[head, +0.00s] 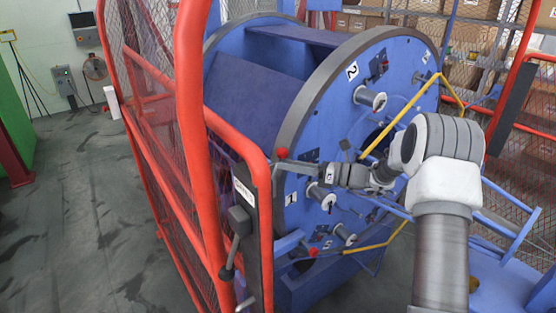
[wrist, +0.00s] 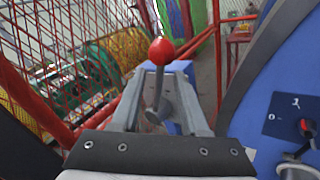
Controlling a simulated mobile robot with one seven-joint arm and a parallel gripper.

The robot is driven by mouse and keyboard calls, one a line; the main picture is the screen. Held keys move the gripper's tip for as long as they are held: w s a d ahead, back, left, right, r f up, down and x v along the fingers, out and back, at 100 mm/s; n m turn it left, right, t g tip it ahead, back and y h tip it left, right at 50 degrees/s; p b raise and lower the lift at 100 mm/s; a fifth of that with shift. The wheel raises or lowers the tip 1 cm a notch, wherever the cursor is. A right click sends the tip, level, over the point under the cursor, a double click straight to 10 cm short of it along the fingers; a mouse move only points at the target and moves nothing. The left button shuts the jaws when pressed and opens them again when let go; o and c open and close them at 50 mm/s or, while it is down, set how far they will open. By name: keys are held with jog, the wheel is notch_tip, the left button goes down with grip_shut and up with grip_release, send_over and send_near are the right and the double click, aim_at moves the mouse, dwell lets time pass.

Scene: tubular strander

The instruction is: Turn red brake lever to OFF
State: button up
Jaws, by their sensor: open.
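The red brake lever shows as a red ball knob (head: 282,154) on a short grey stem, beside the orange guard frame in the head view. In the wrist view its red knob (wrist: 161,51) stands upright in the middle, with its grey rod running down to a round grey hub. My gripper (head: 312,173) reaches in from the right, close to the lever. In the wrist view my gripper (wrist: 161,75) is open, with one finger on each side of the rod. I cannot tell whether either finger touches it. No OFF mark is readable.
The big blue drum (head: 330,120) with numbered bobbin positions stands behind my arm. The orange guard frame with mesh (head: 190,200) is in front and left. The blue drum face (wrist: 280,110) is close on the right in the wrist view. Open floor (head: 75,200) lies at left.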

jog(key=shift+x, duration=1.8)
grip_shut()
